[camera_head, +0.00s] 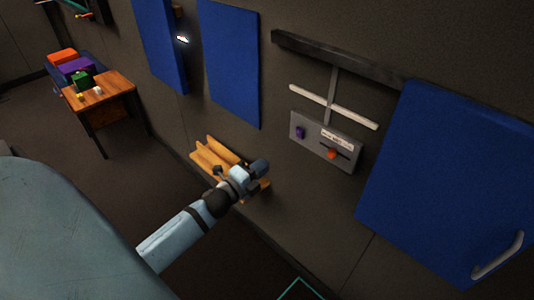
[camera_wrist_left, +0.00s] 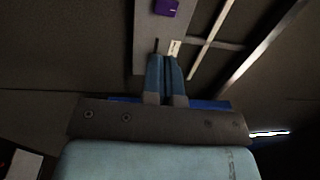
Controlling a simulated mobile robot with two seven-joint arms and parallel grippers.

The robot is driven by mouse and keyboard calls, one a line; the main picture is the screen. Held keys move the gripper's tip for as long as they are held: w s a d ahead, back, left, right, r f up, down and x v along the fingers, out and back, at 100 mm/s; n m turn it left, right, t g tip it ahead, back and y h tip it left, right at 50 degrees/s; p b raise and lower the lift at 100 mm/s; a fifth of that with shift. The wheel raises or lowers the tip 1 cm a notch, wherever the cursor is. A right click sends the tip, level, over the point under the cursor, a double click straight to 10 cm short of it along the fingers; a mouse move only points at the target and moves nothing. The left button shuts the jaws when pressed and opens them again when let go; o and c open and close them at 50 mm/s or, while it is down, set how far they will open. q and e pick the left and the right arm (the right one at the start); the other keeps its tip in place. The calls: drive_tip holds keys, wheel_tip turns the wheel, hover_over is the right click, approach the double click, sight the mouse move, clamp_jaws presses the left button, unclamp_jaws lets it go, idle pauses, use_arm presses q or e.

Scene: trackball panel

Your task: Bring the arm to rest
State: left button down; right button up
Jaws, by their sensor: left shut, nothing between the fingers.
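My left arm (camera_head: 185,232) comes in from the lower left in the head view. Its gripper (camera_head: 262,166) is in front of the wall, to the lower left of a grey panel (camera_head: 318,146). The right gripper is not in view.
A wooden rack (camera_head: 215,155) stands low by the wall, partly behind my left wrist. Blue boards (camera_head: 230,62) hang on the wall; a large blue door-like board (camera_head: 450,180) with a handle (camera_head: 498,256) is at right. A wooden table (camera_head: 115,85) holds small blocks at far left.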

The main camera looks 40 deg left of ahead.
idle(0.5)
use_arm(q)
drive_tip(key=s+d+f+n+g+h, duration=0.2)
drive_tip(key=s+d+f+n+g, duration=0.6)
drive_tip(key=s+d+f+n, duration=0.95)
wheel_tip(320, 180, up, 13)
drive_tip(key=d+m+p, duration=0.1)
drive_tip(key=p, duration=1.1)
drive_tip(key=shift+s+d+f, duration=0.15)
drive_tip(key=shift+s+d, duration=0.05)
drive_tip(key=shift+s, duration=0.1)
drive_tip(key=shift+m, duration=0.25)
